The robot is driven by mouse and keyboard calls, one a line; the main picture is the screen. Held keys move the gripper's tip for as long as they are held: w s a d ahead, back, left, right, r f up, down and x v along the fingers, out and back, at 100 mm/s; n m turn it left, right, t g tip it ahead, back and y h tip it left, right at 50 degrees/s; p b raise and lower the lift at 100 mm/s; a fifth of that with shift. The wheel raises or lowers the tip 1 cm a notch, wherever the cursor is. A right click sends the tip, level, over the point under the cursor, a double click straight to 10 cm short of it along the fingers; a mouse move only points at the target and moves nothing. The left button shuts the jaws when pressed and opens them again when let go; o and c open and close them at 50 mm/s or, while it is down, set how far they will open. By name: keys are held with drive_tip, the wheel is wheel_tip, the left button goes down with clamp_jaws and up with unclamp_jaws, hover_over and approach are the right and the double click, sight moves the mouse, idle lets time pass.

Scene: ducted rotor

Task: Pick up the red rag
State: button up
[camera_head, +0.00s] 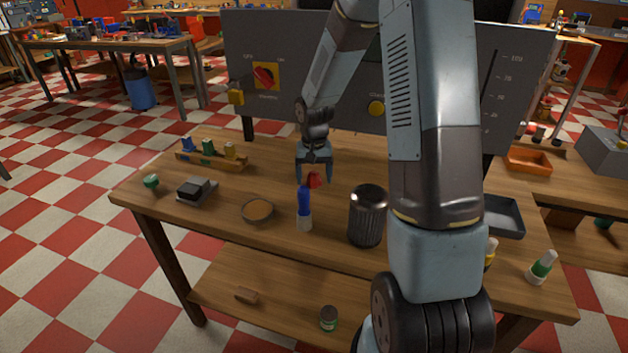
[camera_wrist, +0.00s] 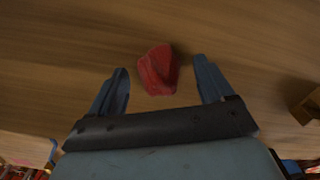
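The red rag (camera_wrist: 158,70) is a small crumpled red piece in the wrist view, on the wooden table top (camera_wrist: 60,45). In the head view the rag (camera_head: 315,180) shows partly, below my gripper and behind a blue-topped bottle. My gripper (camera_wrist: 162,82) is open, with one finger on each side of the rag's near end and a gap on both sides. In the head view my gripper (camera_head: 314,176) points down over the table. I cannot tell its exact height above the wood.
The blue-topped bottle (camera_head: 304,210) stands just in front of the rag. A dark ribbed can (camera_head: 367,216) stands to the right and a shallow round dish (camera_head: 258,211) to the left. A grey control panel (camera_head: 270,75) rises behind. A wooden block (camera_wrist: 308,106) lies right in the wrist view.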

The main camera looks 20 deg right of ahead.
sight(314, 171)
drive_tip(key=c, duration=0.9)
drive_tip(key=shift+r, duration=0.15)
drive_tip(key=shift+c, duration=0.2)
wheel_tip(314, 171, up, 18)
drive_tip(key=o, duration=0.6)
drive_tip(key=c, duration=0.4)
